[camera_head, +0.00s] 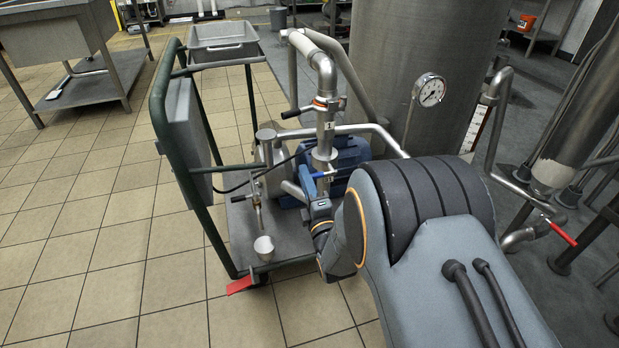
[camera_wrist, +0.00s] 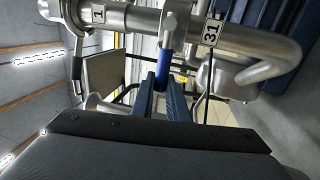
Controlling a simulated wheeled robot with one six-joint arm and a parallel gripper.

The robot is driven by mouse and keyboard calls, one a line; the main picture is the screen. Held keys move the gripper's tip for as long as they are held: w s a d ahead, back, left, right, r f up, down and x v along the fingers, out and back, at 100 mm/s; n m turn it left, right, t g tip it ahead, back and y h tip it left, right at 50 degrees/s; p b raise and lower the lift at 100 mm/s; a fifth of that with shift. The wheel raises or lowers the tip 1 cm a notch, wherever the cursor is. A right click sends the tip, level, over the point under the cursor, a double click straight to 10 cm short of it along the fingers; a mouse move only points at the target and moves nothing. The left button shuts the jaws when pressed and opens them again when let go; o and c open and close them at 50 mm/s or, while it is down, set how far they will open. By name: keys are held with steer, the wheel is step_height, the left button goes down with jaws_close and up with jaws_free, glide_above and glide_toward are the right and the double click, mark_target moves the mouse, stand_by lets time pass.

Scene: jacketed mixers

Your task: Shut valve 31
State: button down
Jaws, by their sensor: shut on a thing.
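Valve 31 sits on a metal pipe on the cart; its tag 31 (camera_wrist: 211,33) is clear in the wrist view. Its blue lever (camera_wrist: 162,72) stands out from the valve body (camera_wrist: 172,20) and appears crosswise to the pipe. My gripper (camera_wrist: 161,88) has its two dark blue fingers closed on the lever, one on each side. In the head view my gripper (camera_head: 317,194) is at the lower valve on the upright pipe, beside the blue lever (camera_head: 323,175). The gripped part of the lever is partly hidden by the fingers.
A second valve with tag 1 (camera_head: 326,126) and a black lever (camera_head: 291,113) is just above on the same pipe. The green-framed cart (camera_head: 160,110) carries a blue motor (camera_head: 348,155). A steel tank (camera_head: 400,60) and gauge (camera_head: 430,90) stand behind. Tiled floor is free at left.

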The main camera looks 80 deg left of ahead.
steer(key=shift+a, duration=0.1)
steer(key=c, duration=1.7)
jaws_free()
steer(key=p+v, duration=0.1)
steer(key=v, duration=0.6)
steer(key=shift+w+d+f, duration=0.1)
steer(key=shift+d, duration=0.3)
